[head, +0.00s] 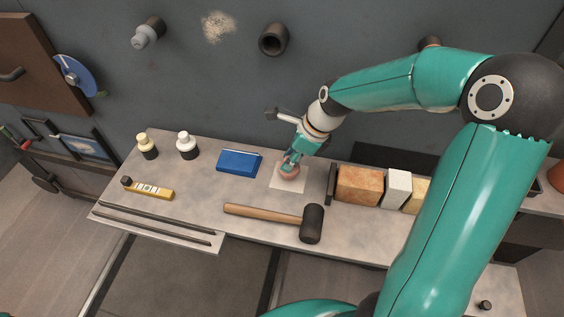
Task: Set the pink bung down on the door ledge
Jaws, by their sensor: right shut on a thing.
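The pink bung (289,172) is between the fingers of my right gripper (290,161), which is shut on it. The bung is over a pale square (288,186) on the grey ledge (190,196). I cannot tell whether its underside touches the square. The fingers hide part of the bung. My right arm reaches in from the right and comes down on the bung from above. My left gripper is not in view.
A blue box (240,161) lies left of the square, and a mallet (275,217) lies in front. A dark upright (330,184) and several blocks (359,186) stand to the right. Two bottles (187,146) and a yellow level (150,189) are farther left. An open dark tube (273,39) juts from the wall.

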